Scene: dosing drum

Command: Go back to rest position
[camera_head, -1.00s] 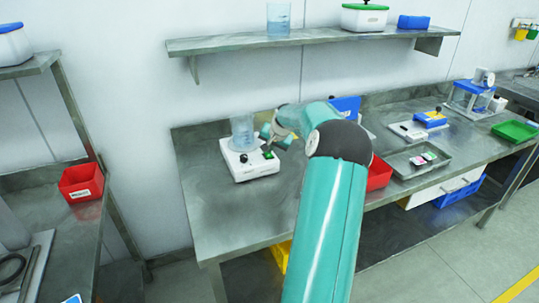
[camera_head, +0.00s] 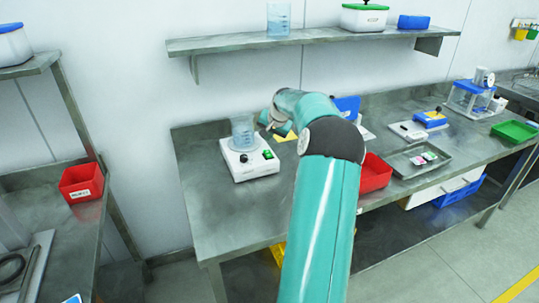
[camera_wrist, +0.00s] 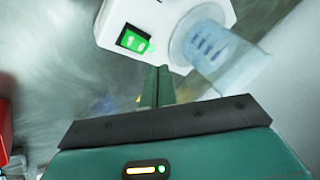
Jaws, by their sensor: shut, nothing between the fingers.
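My arm reaches over the metal bench in the head view, and my gripper end (camera_head: 277,121) is beside the white stirrer device, to its right. In the wrist view my gripper (camera_wrist: 157,72) shows its two fingers together, shut, with nothing between them. The white device (camera_head: 238,166) has a black knob and a lit green switch (camera_wrist: 134,39). A clear beaker (camera_head: 242,133) with blue markings stands on the device; it also shows in the wrist view (camera_wrist: 225,50). The fingertips point at the device's edge and look apart from it.
A red bin (camera_head: 376,174) stands right of my arm, with a grey tray (camera_head: 405,168) beyond it. A shelf (camera_head: 310,38) hangs above the bench. Another red bin (camera_head: 82,183) is on the left table. The bench's front left is clear.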

